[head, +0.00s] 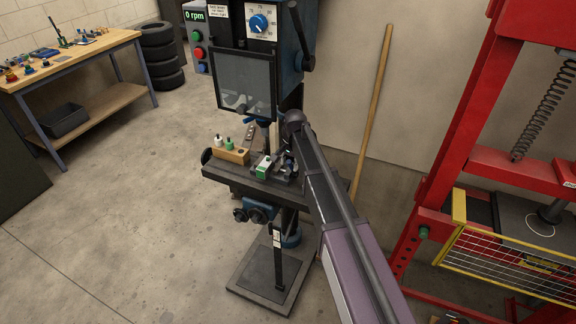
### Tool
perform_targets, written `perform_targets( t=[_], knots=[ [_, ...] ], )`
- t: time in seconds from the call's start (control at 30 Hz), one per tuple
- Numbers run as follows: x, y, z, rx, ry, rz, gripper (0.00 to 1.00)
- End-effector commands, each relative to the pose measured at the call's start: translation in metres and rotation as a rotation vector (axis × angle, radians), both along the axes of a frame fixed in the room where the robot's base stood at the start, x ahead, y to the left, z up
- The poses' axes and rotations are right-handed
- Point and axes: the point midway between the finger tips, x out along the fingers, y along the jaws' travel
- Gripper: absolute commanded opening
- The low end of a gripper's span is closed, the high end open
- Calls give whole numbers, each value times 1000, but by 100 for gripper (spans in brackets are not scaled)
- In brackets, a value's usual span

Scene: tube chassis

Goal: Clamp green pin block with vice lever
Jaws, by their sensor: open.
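The green pin block (263,166), green with a pale top, sits on the drill press table (222,173). It is at the left side of a dark vice (283,171), which my arm partly covers. I cannot tell whether the block lies between the jaws. The vice lever cannot be made out. My arm reaches up from the bottom right to a dark joint just above and right of the vice. My gripper cannot be made out; it seems hidden behind the arm.
A wooden block (232,156) with a white and a green piece stands left of the vice. The drill's clear guard (243,82) hangs above the table. A wooden pole (372,105) leans on the wall; a red press (454,120) stands right. The floor at left is clear.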

Motion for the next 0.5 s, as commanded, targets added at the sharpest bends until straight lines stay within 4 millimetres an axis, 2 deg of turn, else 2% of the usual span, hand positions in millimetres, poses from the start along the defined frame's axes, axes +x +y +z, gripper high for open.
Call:
perform_targets(
  t=[0.2,0.4,0.5],
  knots=[
    [0,0,0,0,0,0,59],
    [0,0,0,0,0,0,0],
    [0,0,0,0,0,0,0]
  ],
)
